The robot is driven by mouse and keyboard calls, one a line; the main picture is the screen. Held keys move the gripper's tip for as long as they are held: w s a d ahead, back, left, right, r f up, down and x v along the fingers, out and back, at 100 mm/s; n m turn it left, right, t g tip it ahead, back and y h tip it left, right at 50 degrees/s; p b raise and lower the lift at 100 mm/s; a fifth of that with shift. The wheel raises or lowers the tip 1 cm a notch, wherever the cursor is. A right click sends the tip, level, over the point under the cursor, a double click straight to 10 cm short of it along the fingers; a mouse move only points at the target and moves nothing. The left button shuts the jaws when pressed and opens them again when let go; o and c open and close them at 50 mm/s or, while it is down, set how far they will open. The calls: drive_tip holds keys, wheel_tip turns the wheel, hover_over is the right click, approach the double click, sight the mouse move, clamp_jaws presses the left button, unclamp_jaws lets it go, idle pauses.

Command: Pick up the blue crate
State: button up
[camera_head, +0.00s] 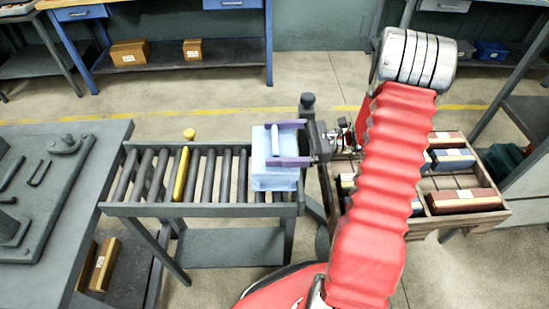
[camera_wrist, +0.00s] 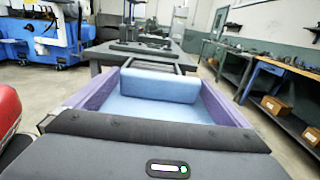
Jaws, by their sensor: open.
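The light blue crate (camera_head: 274,181) sits on the right end of the roller conveyor, and a raised blue bar stands on its top. My gripper (camera_head: 271,144) reaches over it from the right, with its purple fingers open on either side of the bar. In the wrist view the blue crate (camera_wrist: 160,86) shows its bar between the two spread fingers of my gripper (camera_wrist: 160,78), with gaps at both sides. The fingers look low, near the crate's top; whether they touch it cannot be told.
The roller conveyor (camera_head: 222,207) has a yellow bar (camera_head: 181,174) across it. A dark workbench (camera_head: 88,190) stands at the left. A wooden pallet box (camera_head: 456,219) with several boxes is at the right, partly behind my red arm.

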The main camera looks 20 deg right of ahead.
drive_tip(key=shift+w+a, duration=0.15)
drive_tip(key=shift+a, duration=0.25)
drive_tip(key=c, duration=1.8)
